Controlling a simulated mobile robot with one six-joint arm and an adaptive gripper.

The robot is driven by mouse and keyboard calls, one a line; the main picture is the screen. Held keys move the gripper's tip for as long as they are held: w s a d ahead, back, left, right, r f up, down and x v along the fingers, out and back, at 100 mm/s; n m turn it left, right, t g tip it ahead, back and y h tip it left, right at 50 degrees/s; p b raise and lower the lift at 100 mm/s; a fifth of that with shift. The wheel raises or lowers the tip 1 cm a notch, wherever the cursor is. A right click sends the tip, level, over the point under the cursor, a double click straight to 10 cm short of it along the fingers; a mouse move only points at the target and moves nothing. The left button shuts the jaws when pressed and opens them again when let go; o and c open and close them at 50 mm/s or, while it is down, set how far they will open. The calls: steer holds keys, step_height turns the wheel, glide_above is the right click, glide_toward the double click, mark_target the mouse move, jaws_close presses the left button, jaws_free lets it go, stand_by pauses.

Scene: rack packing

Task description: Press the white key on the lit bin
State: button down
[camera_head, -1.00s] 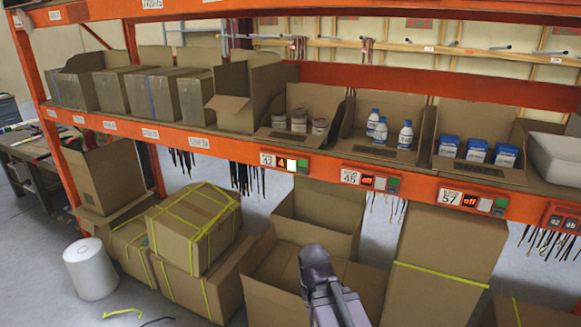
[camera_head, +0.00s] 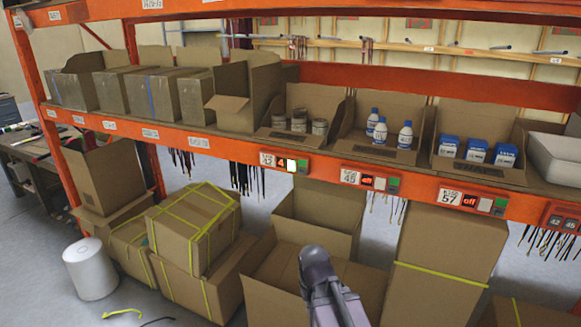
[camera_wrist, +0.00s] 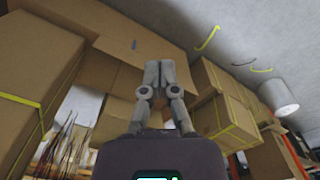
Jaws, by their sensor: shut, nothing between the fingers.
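The lit bin is an open cardboard box (camera_head: 273,134) with several grey-white cans in it, on the shelf in the head view. The panel below it shows a red 4 on its display (camera_head: 281,163). The white key (camera_head: 291,166) on that panel is bright, beside a green one. My gripper (camera_wrist: 161,66) shows in the wrist view with its fingers together and empty, apart from the panel. The wrist view shows cardboard boxes and floor, and the key is not in it. In the head view my arm is at the bottom centre, low in front of the shelf.
Open cardboard boxes (camera_head: 262,268) surround my arm below the orange shelf beam (camera_head: 222,145). Dark straps (camera_head: 247,178) hang under the beam.

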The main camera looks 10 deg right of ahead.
mark_target(292, 165)
steer(key=w+a+r+m+t+y+p, duration=0.15)
steer(key=w+r+t, duration=0.25)
steer(key=w, duration=0.5)
steer(key=w+a+r+t+y+p, duration=0.1)
steer(key=w+a+r+t, duration=0.3)
steer(key=w, duration=0.5)
steer(key=w+a+r+t+y+p, duration=0.1)
steer(key=w+r+t+y+p, duration=0.15)
steer(key=w+r, duration=0.45)
steer(key=w+d+r+m+t+h, duration=0.1)
steer(key=w+r+m+t, duration=0.1)
steer(key=w, duration=0.3)
steer(key=w+d+r+m+t+h, duration=0.1)
steer(key=w+d+r+m+t, duration=0.1)
steer(key=w+r+t, duration=0.1)
steer(key=w+r, duration=0.1)
steer(key=w, duration=0.1)
steer(key=shift+w+r+t+p, duration=0.25)
steer(key=shift+w+t+p, duration=0.05)
steer(key=shift+t, duration=0.05)
steer(key=shift+d, duration=0.15)
steer(key=shift+w+d, duration=0.85)
steer(key=shift+w, duration=0.35)
steer(key=shift+w+d, duration=0.8)
steer(key=shift+w, duration=0.35)
steer(key=shift+w+d, duration=0.85)
steer(key=shift+w, duration=0.35)
